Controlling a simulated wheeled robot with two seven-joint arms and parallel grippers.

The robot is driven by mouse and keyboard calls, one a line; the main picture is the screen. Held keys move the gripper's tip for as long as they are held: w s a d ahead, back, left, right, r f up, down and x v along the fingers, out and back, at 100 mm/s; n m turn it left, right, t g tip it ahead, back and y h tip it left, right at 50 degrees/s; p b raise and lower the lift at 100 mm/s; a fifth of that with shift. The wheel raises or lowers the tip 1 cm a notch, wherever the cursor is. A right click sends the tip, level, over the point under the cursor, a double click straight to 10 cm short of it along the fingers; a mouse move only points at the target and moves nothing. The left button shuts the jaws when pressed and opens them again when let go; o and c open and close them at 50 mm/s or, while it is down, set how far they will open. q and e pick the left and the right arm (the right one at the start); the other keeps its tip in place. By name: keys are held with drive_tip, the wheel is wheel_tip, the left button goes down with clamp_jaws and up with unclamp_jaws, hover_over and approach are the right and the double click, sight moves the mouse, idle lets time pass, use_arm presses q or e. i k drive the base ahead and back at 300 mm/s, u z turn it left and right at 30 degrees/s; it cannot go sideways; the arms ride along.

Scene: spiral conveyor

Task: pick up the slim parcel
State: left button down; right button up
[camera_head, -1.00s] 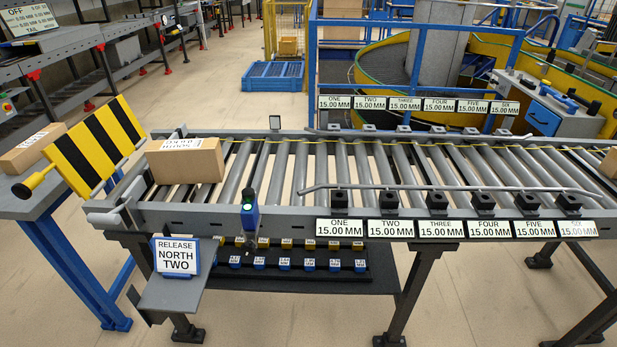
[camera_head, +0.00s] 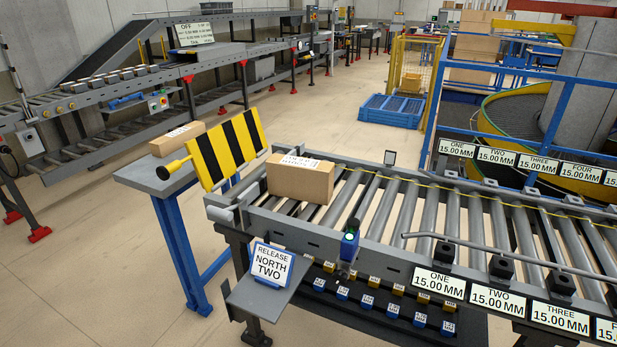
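A cardboard parcel (camera_head: 301,180) with a white label on top sits on the left end of the roller conveyor (camera_head: 396,212), behind the striped stop plate. A slimmer, flatter cardboard parcel (camera_head: 177,138) with a label lies on the grey side table (camera_head: 152,177), to the left of the striped plate and partly behind it. Neither of my grippers shows in the head view, and nothing is seen touching either parcel.
A yellow-and-black striped plate (camera_head: 228,147) with a black-knobbed handle stands between table and conveyor. A sign reading "RELEASE NORTH TWO" (camera_head: 271,265) stands on a small shelf at the front. Open floor lies left of the table.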

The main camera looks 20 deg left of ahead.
sight(308, 180)
drive_tip(key=z, duration=0.55)
drive_tip(key=i, duration=1.25)
drive_tip(key=u, duration=2.7)
